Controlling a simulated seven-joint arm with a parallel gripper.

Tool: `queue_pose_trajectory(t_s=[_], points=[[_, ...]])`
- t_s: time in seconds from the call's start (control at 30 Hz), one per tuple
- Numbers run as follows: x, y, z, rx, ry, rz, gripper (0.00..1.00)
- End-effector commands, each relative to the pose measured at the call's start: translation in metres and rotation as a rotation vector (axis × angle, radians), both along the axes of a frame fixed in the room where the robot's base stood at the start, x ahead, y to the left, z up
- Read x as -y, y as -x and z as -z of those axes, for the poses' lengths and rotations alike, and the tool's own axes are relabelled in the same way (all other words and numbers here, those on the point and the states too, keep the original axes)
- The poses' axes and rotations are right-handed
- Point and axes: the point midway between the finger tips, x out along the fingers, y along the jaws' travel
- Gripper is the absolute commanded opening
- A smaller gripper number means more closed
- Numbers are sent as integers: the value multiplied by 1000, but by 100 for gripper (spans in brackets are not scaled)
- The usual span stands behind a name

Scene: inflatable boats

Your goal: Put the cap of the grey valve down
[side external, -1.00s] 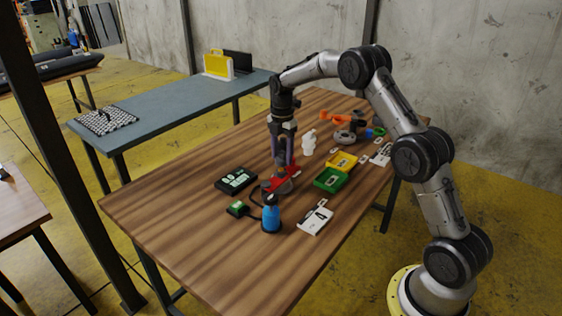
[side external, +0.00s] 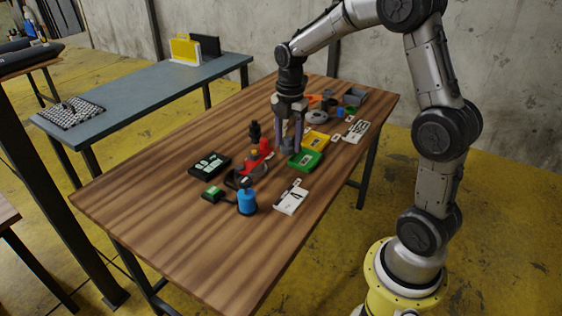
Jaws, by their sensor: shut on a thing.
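My gripper (side external: 288,143) points down over the middle of the table. It is shut on a small grey piece, which looks like the cap (side external: 287,146), mostly hidden between the fingers. The cap is just behind the green tray (side external: 305,161); I cannot tell whether it touches the table. A grey round part (side external: 259,171), possibly the grey valve, lies left of my gripper beside a red piece (side external: 257,158). It is too small to make out clearly.
A yellow tray (side external: 316,140) is close to the right of my gripper. Grey and orange parts crowd the back right. The table's front left is clear.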

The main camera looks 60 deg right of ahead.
Motion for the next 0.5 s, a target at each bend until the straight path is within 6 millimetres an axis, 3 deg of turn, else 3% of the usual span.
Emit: queue_pose_trajectory(t_s=[0.2,0.3,0.37,0.5], points=[[-7,62,27,-13,-5,9,4],[-10,80,31,-18,-7,19,4],[-10,85,32,-23,-9,25,4],[-2,73,36,-17,-6,33,4]])
